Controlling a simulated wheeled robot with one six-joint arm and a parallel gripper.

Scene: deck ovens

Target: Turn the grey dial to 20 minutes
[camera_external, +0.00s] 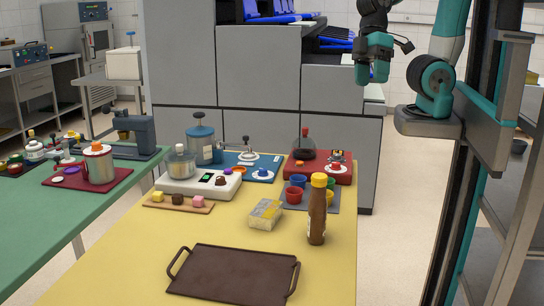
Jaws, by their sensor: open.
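My gripper (371,76) hangs at the upper right, in front of the large grey cabinet block (340,90) and well above the yellow table. It is open and appears empty; its fingers are small in this view. I cannot make out a grey dial with minute marks. A control panel with small knobs (30,52) sits on the unit at the far left, too small to read. Another panel (93,11) is on the steel oven (98,45) at the back left. My gripper is far from both.
The yellow table (225,230) holds a dark tray (235,272), a brown bottle (317,212), a sponge-like block (265,214), a white scale-like device (197,184) and a red box (305,168). A green table (60,218) stands left.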

